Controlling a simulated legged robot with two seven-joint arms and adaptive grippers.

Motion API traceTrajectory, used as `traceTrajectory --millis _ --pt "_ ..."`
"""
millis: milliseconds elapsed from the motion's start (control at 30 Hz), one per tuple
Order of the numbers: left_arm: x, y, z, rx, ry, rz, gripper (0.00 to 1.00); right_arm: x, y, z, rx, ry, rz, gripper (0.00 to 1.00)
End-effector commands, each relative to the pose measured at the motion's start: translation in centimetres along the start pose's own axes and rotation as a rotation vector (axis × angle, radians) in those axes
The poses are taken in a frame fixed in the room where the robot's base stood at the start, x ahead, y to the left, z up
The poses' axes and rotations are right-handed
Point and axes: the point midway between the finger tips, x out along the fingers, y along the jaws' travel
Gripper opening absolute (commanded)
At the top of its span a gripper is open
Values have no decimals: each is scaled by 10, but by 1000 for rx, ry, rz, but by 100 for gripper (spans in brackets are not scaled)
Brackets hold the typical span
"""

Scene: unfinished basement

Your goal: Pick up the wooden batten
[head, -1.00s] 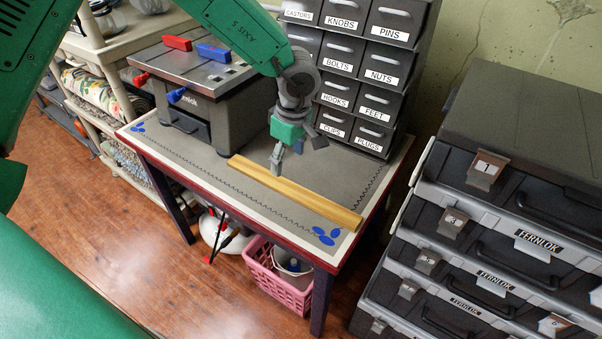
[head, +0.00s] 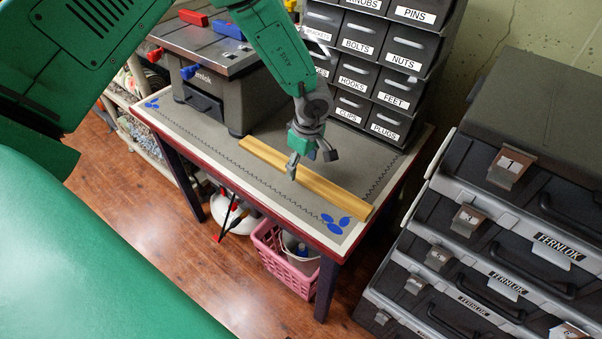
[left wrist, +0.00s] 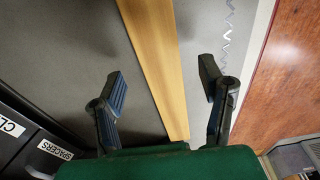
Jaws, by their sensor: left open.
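The wooden batten (head: 310,181) is a long yellow-brown strip lying flat on the table's grey top (head: 215,130), near its front edge. My left gripper (head: 305,165) hangs over the middle of the batten in the head view, fingers pointing down. In the left wrist view the batten (left wrist: 158,60) runs lengthwise between the two open fingers of the left gripper (left wrist: 164,90), with a gap on each side. Nothing is in its grip. My right gripper is not in view.
A labelled drawer cabinet (head: 375,70) stands behind the gripper, and a grey machine (head: 215,85) stands to its left. Black stacked cases (head: 510,215) are at the right. A pink basket (head: 285,262) sits below the table.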

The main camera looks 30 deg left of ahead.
Motion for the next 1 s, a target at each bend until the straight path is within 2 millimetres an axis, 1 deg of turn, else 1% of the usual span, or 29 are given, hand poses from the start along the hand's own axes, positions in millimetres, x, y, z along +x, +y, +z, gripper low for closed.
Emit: traceTrajectory --millis 33,100,200,433,467,500,567,600,633,1000 --pt "10 0 0 0 2 -2 63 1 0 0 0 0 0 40" --pt "20 0 0 1 2 -3 63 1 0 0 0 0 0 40" --pt "27 0 0 0 0 -1 63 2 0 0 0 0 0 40" --pt "28 0 0 0 0 0 63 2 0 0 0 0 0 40" --pt "28 0 0 0 0 0 59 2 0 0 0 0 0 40" --pt "28 0 0 0 0 0 45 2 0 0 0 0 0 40" --pt "28 0 0 0 0 0 24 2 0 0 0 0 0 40" --pt "28 0 0 0 1 -1 10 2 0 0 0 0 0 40" --pt "28 0 0 0 1 -1 5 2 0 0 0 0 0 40" --pt "26 0 0 -1 -1 0 5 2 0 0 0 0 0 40"
